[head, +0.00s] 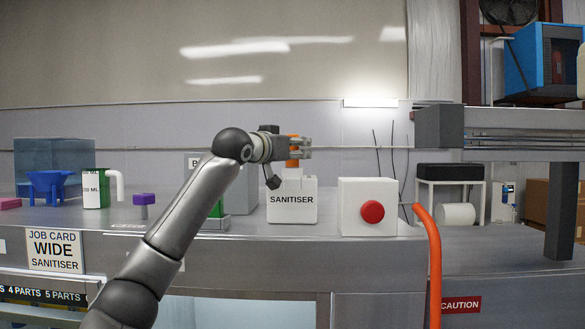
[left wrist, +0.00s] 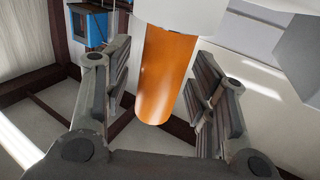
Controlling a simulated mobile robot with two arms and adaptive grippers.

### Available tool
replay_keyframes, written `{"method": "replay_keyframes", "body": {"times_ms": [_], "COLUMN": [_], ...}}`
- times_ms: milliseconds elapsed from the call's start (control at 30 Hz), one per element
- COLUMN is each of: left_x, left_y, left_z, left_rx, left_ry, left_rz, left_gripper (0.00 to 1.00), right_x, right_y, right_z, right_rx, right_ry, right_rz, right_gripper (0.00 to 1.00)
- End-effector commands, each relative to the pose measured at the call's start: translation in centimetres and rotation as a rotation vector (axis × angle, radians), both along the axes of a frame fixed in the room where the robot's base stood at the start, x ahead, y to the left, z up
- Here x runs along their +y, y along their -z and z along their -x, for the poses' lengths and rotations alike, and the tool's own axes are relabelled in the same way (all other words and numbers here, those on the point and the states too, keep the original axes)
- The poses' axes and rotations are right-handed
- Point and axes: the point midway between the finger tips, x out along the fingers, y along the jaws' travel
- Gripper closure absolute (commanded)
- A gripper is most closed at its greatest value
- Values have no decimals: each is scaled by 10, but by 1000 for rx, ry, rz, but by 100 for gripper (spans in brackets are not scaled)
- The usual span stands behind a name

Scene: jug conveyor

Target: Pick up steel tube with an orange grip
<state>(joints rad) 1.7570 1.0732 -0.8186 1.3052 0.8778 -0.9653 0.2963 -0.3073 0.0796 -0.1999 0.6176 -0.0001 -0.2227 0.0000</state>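An orange cylindrical grip (head: 292,162) stands upright at the top of the white SANITISER container (head: 292,206) in the head view. In the left wrist view the orange grip (left wrist: 166,75) runs between my fingers, with a white body at the top of the picture. No steel part of the tube shows. My left gripper (head: 300,147) is at the height of the grip, its fingers on either side of it. It is open, with gaps visible beside the grip. My right gripper is not in view.
A white box with a red button (head: 372,211) stands right of the container, with an orange hose (head: 431,255) beside it. A green jug (head: 97,190), a blue funnel-like piece (head: 49,186) and a purple piece (head: 144,200) are left. A grey gantry (head: 438,127) is at right.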

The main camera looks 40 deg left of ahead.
Motion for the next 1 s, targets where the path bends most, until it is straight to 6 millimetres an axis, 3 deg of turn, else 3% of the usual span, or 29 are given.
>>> {"method": "replay_keyframes", "body": {"times_ms": [33,367,733,1000], "left_x": [0,0,-1,-2], "left_y": [0,-1,-6,-32], "left_z": [0,1,0,0], "left_rx": [0,-2,-3,-6], "left_ry": [0,1,1,3], "left_rz": [0,0,0,2], "left_gripper": [58,98,99,99], "right_x": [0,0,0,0], "right_y": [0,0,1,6], "right_z": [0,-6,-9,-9], "right_rx": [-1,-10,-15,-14], "right_ry": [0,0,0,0], "right_rz": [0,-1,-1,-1], "right_gripper": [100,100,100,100]}}
